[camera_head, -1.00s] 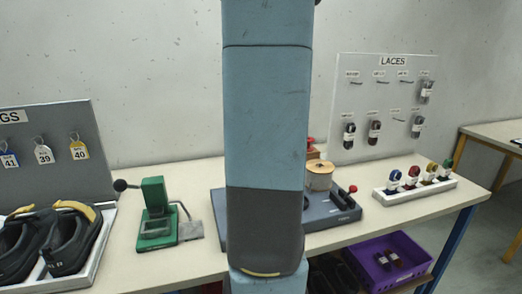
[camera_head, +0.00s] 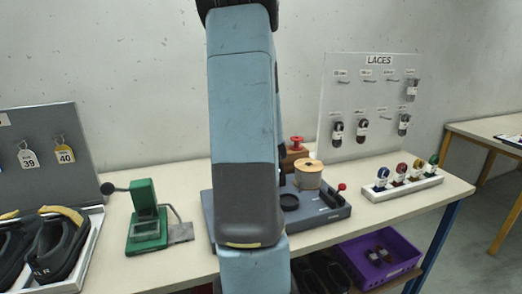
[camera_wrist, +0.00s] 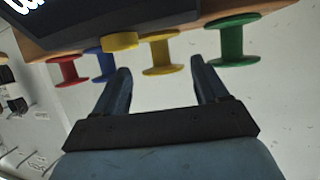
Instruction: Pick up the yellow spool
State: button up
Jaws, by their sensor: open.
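The yellow spool (camera_wrist: 161,53) shows in the wrist view, flanged at both ends, against a wooden rack (camera_wrist: 75,46). The view appears inverted, so the spools look as if they hang down. A blue spool (camera_wrist: 101,63) and a red spool (camera_wrist: 68,71) are to its left, and a green spool (camera_wrist: 233,40) is to its right. My gripper (camera_wrist: 163,72) is open, with nothing held; the yellow spool appears between the fingertips in the picture, beyond them. In the head view my arm hides the gripper and the yellow spool.
On the bench, a grey device (camera_head: 325,208) holds a tan wooden-topped pot (camera_head: 308,178). A red spool (camera_head: 297,141) shows behind it. A green press (camera_head: 147,222) is at left, a white lace tray (camera_head: 405,188) at right. A LACES board (camera_head: 345,95) stands behind.

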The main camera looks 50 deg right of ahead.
jog(key=shift+x, duration=2.65)
jog(key=shift+r, duration=0.2)
jog(key=shift+c, duration=0.4)
jog(key=c, duration=0.7)
jog(key=shift+o, duration=0.2)
